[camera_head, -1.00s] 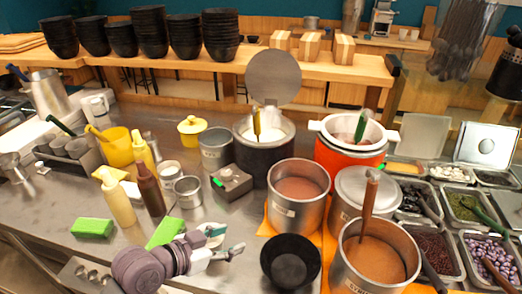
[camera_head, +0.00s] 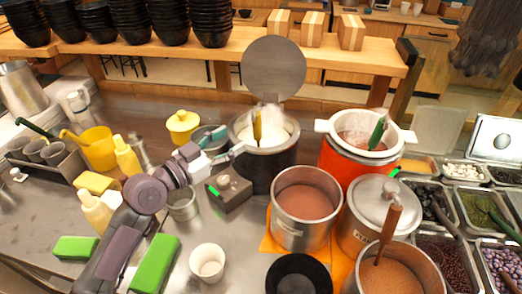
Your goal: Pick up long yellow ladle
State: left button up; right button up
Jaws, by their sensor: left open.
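The long yellow ladle (camera_head: 257,125) stands in a dark round pot (camera_head: 270,170) of white contents, its handle rising above the rim. Its lower end is hidden in the pot. A round metal lid (camera_head: 273,64) stands up behind it. My left gripper (camera_head: 236,152) is open and empty at the pot's left side, left of and slightly below the ladle handle in the picture. It appears apart from the ladle. My right gripper is not in view.
A yellow lidded jar (camera_head: 184,126) and a metal canister (camera_head: 209,138) stand left of the pot. A grey box (camera_head: 230,187) sits in front. An orange pot (camera_head: 352,168) stands right, with a steel pot (camera_head: 300,210) nearer.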

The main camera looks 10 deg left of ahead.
aim_at(253, 130)
pick_arm(q)
jog(key=p+x, duration=0.1)
jog(key=x, duration=0.2)
jog(key=p+x, duration=0.1)
jog(key=x, duration=0.1)
jog(key=p+x, duration=0.1)
jog(key=x, duration=0.2)
jog(key=shift+w+d+f, duration=0.15)
jog(key=shift+d+f, duration=0.1)
jog(key=shift+d, duration=0.15)
jog(key=shift+w+d+f, duration=0.2)
jog(key=shift+w, duration=0.15)
jog(key=shift+s+a, duration=0.1)
jog(key=shift+c, duration=1.7)
grip_shut()
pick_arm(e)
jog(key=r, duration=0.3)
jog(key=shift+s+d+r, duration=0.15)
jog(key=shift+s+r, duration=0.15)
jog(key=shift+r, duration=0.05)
